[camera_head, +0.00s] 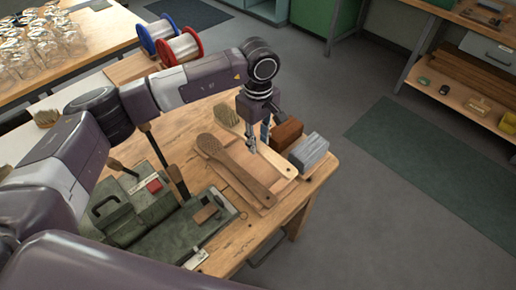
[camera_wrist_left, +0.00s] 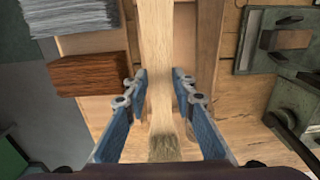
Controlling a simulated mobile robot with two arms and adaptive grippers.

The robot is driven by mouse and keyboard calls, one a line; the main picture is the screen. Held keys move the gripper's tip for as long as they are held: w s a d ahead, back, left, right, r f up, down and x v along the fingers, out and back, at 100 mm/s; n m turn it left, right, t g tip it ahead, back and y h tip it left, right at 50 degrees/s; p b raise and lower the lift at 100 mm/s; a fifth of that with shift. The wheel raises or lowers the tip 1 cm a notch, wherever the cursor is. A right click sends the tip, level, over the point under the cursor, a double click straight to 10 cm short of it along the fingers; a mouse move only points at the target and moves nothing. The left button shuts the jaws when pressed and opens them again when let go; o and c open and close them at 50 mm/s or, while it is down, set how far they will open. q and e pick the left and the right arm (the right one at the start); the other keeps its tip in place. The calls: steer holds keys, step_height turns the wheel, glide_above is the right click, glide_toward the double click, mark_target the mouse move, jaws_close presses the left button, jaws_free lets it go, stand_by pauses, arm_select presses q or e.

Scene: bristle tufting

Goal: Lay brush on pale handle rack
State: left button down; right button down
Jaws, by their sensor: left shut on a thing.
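A brush with a pale wooden handle (camera_head: 277,158) has its tan bristle end (camera_head: 226,116) toward the back. My left gripper (camera_head: 258,150) is shut on its handle, which also shows between the fingers in the left wrist view (camera_wrist_left: 157,50), bristles (camera_wrist_left: 165,148) toward the wrist. My right gripper is not in view.
A brown block (camera_head: 286,134) and a grey block (camera_head: 308,152) stand near the table's right end. A green-grey machine (camera_head: 140,208) stands left of the board. Wire spools (camera_head: 180,47) and glass jars (camera_head: 40,48) are farther back. Floor is clear at right.

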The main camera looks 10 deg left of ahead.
mark_target(258, 145)
arm_select(q)
steer(key=shift+f, duration=0.55)
step_height(258, 145, down, 3)
steer(key=shift+f+p, duration=0.2)
steer(key=shift+p, duration=0.25)
steer(key=shift+f, duration=0.3)
steer(key=shift+f, duration=0.1)
steer(key=shift+f, duration=0.1)
steer(key=c, duration=1.6)
jaws_free()
